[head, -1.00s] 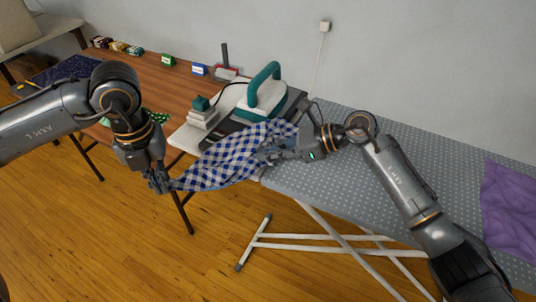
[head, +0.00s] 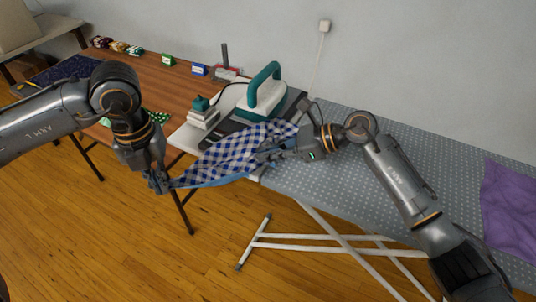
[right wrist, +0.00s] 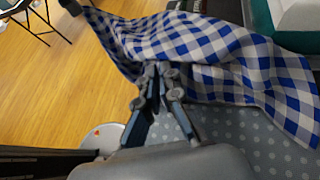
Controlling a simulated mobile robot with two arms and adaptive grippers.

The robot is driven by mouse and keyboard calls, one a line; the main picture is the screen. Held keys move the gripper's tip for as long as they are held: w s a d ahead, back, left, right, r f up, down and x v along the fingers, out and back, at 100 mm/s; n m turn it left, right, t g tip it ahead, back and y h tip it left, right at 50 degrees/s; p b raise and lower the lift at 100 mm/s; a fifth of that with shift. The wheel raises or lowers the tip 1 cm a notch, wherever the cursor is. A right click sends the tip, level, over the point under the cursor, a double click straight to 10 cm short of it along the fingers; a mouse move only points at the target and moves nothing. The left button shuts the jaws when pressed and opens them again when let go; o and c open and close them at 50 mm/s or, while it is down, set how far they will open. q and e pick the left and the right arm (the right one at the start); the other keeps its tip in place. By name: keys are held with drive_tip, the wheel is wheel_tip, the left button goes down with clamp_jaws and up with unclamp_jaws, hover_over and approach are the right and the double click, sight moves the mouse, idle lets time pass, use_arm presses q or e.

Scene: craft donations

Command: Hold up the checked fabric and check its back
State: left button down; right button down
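The blue-and-white checked fabric (head: 232,150) is stretched between my two grippers in the head view, over the gap between the table and the ironing board. My left gripper (head: 158,182) is shut on its left corner. My right gripper (head: 266,156) is shut on its right part, near the board's end. A plain blue strip of the other face shows along the lower edge. In the right wrist view the fabric (right wrist: 215,55) spreads beyond my right gripper (right wrist: 158,72), whose fingers are closed together at its edge. Most of the back is hidden.
A teal and white iron (head: 265,92) stands behind the fabric, with a small white and teal object (head: 202,112) beside it. The dotted ironing board (head: 330,190) carries purple cloth (head: 510,205) at right. Small coloured items line the wooden table (head: 150,85).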

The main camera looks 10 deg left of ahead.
drive_tip(key=shift+r, duration=2.5)
use_arm(q)
drive_tip(key=shift+r, duration=0.1)
use_arm(e)
drive_tip(key=shift+r, duration=0.1)
